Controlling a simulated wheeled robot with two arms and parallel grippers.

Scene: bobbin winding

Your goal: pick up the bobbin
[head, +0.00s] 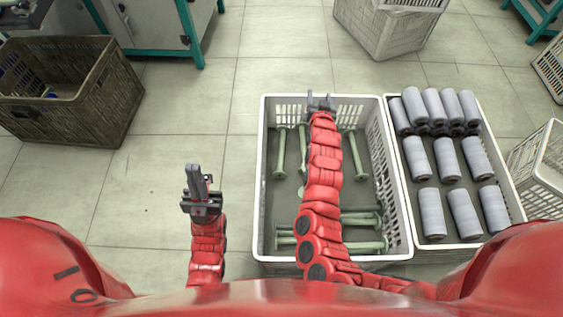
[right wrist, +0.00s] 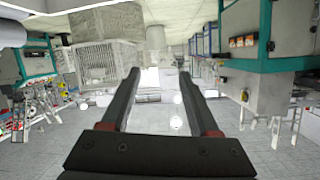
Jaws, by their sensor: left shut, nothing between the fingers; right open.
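Several pale green bobbins lie in a white crate (head: 259,180). One bobbin (head: 279,154) lies at the crate's left side, another (head: 356,156) at the right, and more (head: 358,220) lie across the near end. My right arm reaches over the crate and hides part of its middle. My right gripper (head: 320,97) is over the crate's far edge, open and empty. Its spread fingers (right wrist: 163,82) also show in the right wrist view, pointing out across the room with no bobbin between them. My left gripper (head: 194,170) is shut and empty, left of the crate.
A second white crate (head: 408,178) with several grey wound spools (head: 431,212) stands against the right side of the bobbin crate. A brown crate (head: 110,100) stands at the left. Another pale crate (head: 370,32) is at the back. The tiled floor between is clear.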

